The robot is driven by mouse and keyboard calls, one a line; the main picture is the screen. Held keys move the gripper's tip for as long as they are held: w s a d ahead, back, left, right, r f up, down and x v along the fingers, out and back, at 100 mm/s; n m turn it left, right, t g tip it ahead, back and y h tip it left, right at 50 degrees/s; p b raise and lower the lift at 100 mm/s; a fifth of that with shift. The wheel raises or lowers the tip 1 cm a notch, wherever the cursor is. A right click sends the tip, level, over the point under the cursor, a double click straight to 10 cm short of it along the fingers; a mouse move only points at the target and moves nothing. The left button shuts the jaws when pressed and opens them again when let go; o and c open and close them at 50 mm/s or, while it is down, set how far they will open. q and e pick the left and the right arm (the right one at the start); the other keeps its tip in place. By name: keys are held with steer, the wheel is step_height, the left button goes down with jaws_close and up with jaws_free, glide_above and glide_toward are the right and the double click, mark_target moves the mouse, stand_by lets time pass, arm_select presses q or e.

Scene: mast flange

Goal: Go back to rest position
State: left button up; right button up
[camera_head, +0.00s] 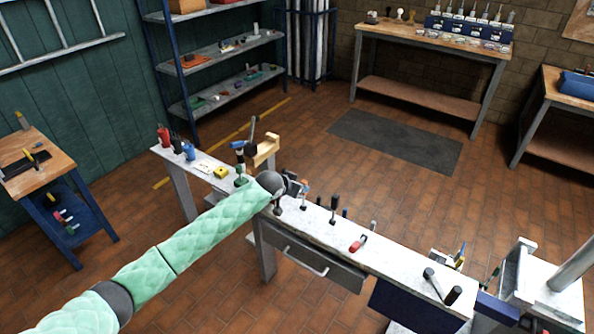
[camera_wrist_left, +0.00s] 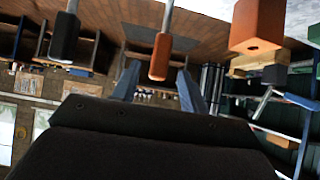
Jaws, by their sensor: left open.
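My left arm comes in from the left in a mint-green padded sleeve and reaches over the white workbench (camera_head: 390,247). My left gripper (camera_head: 296,188) is above the bench's far side, small and partly hidden behind the wrist. That view looks turned upside down, with a black handle (camera_wrist_left: 64,36), an orange handle (camera_wrist_left: 160,55) and an orange-brown block (camera_wrist_left: 258,27) near the fingers. My right gripper is not in view.
Upright tools, a red-handled tool (camera_head: 358,243) and a black-ended tool (camera_head: 452,295) are on the bench. A grey post (camera_head: 575,263) rises at right. Open floor lies behind, with a dark mat (camera_head: 395,140).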

arm_select(q)
steer(key=s+a+f+n+g+y, duration=0.15)
steer(key=s+a+f, duration=0.25)
steer(key=s+f, duration=0.95)
steer(key=s+a+f+n+g+y, duration=0.1)
steer(key=s+a+f+n+g, duration=0.15)
steer(key=s+f, duration=1.1)
steer(key=s+a+f+g+y, duration=0.1)
steer(key=s+a+f, duration=0.3)
steer(key=s, duration=0.6)
steer(key=s+a+f+g+y, duration=0.1)
steer(key=s+a+f, duration=0.4)
steer(key=s, duration=0.6)
steer(key=s+a+f+n+g+y, duration=0.1)
steer(key=s+a+f, duration=0.4)
steer(key=s, duration=0.6)
steer(key=shift+f, duration=0.85)
steer(key=shift+s, duration=0.15)
